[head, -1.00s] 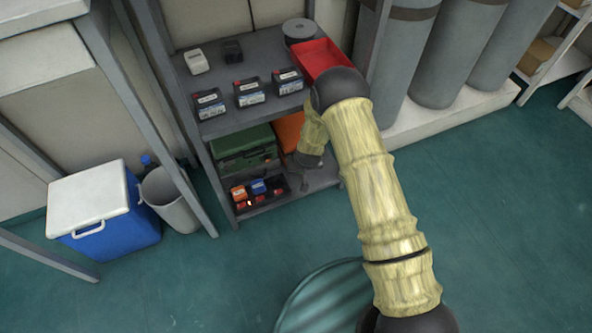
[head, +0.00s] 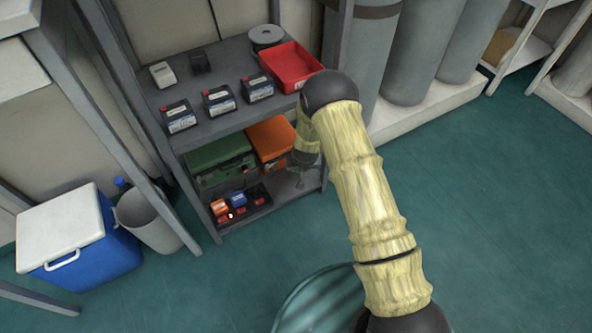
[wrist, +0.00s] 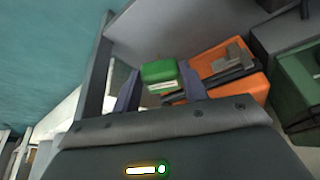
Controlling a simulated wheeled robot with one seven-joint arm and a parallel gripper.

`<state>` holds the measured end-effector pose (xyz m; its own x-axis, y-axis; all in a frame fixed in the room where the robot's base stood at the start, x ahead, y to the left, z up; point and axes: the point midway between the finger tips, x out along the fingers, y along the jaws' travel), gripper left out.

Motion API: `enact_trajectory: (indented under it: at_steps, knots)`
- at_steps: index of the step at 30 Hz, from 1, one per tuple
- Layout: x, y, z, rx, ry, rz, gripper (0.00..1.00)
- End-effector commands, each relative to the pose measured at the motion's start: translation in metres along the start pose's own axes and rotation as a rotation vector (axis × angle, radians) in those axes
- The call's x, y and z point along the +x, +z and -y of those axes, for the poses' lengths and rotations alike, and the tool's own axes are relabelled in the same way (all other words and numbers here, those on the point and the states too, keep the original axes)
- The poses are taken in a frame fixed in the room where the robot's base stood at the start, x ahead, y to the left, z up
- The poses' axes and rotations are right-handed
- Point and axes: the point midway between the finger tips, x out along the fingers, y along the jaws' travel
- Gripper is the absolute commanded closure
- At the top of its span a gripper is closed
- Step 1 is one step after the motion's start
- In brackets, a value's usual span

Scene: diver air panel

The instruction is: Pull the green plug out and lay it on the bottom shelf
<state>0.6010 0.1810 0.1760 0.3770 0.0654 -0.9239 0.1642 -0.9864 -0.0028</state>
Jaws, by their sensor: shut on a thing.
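The green plug (wrist: 160,72) is between the two fingers of my gripper (wrist: 161,90) in the wrist view. The gripper is shut on it. In the head view my gripper (head: 299,180) hangs over the right part of the bottom shelf (head: 285,194), below the upper shelf and right of the orange case (head: 268,136). The plug cannot be made out there. I cannot tell whether the plug touches the shelf.
A green toolbox (head: 222,160) stands left of the orange case. Several black batteries and a red bin (head: 291,66) stand on the upper shelf. A post bounds the shelf's right side.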

Motion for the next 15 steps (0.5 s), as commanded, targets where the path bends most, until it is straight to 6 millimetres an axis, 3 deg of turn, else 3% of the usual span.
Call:
enact_trajectory:
  at_steps: [15]
  knots:
    - [0.035,0.013,-0.003,0.007,0.003,0.0,0.89]
